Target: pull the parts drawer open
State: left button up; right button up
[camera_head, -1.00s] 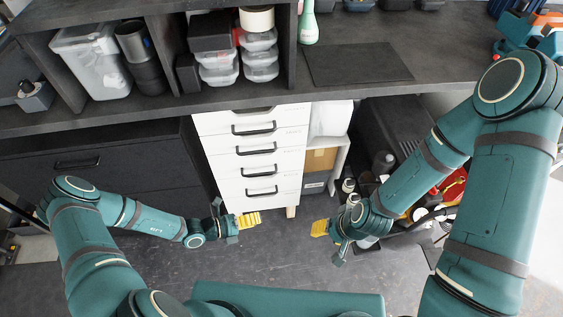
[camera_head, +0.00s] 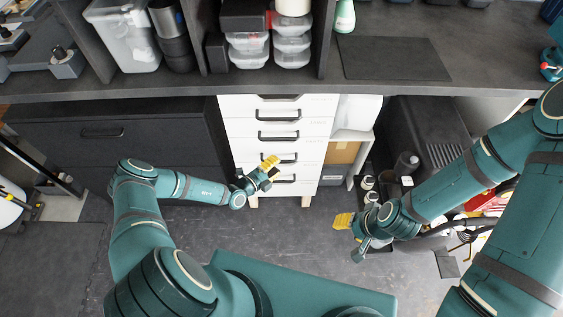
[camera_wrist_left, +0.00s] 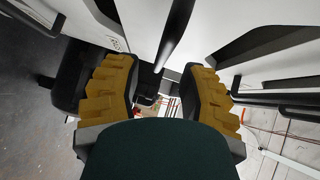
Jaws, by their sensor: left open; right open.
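A white drawer unit (camera_head: 278,117) stands under the bench in the head view, with several drawers, each with a black bar handle (camera_head: 278,138). The drawer fronts look flush and shut. Which one is the parts drawer I cannot tell; labels are too small. My left gripper (camera_head: 270,168) has yellow pads and is open in front of the lower drawers, partly covering a handle. In the left wrist view my left gripper (camera_wrist_left: 160,70) is open, and a dark handle bar (camera_wrist_left: 176,35) lies beyond and between its fingers. My right gripper (camera_head: 343,232) is open and empty, right of the unit.
A dark cabinet (camera_head: 110,150) with its own handle is left of the white unit. A shelf with a cardboard box (camera_head: 341,152) and several bottles are at right. The bench top (camera_head: 480,50) hangs above. Grey floor (camera_head: 205,228) is free in front.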

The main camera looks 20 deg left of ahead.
aim_at(281, 161)
pick_arm(q)
jog(key=shift+x, duration=1.75)
grip_shut()
